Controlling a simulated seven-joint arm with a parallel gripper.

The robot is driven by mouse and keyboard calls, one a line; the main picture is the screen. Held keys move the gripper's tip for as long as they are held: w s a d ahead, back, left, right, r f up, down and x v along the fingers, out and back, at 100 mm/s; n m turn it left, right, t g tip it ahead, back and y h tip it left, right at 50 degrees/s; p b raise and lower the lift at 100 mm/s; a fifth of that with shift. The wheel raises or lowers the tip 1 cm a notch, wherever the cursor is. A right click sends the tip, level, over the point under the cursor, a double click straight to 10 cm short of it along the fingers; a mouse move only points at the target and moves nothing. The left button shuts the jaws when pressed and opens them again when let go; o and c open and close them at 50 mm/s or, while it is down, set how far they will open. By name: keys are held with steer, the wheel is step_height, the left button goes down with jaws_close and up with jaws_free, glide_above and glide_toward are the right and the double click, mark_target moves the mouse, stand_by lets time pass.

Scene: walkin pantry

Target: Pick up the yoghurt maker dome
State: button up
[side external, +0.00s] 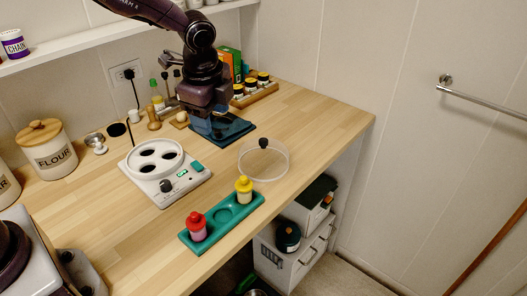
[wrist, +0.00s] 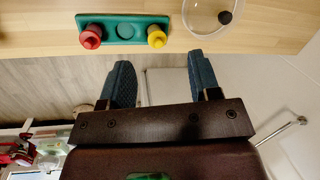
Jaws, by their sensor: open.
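The yoghurt maker dome (side external: 263,167) is a clear, shallow round cover with a black knob on top. It sits on the wooden counter right of the yoghurt maker, and part of it shows at the top of the wrist view (wrist: 203,22). The white yoghurt maker (side external: 181,190) has dark round wells and a lit green display. My gripper (side external: 213,130) is open and empty, above a dark blue mat, behind and left of the dome. Its two blue fingers stand wide apart in the wrist view (wrist: 160,68), with nothing between them.
A teal tray (side external: 222,217) with a red-capped and a yellow-capped bottle stands in front of the dome. The dark blue mat (side external: 238,128) lies behind it. Spice jars (side external: 251,85) stand at the back. The counter right of the dome is clear up to its edge.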

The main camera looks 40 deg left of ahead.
steer(key=w+d+f+m, duration=0.2)
steer(key=w+f+m, duration=0.3)
steer(key=w+m, duration=0.15)
steer(key=m+t, duration=0.2)
steer(key=m, duration=0.8)
glide_toward(263, 141)
steer(key=x, duration=0.4)
steer(key=shift+d, duration=0.4)
steer(key=x, duration=0.3)
steer(key=a+x, duration=0.1)
steer(key=x, duration=0.1)
steer(key=shift+w+f, duration=0.1)
steer(key=shift+f, duration=0.1)
jaws_close()
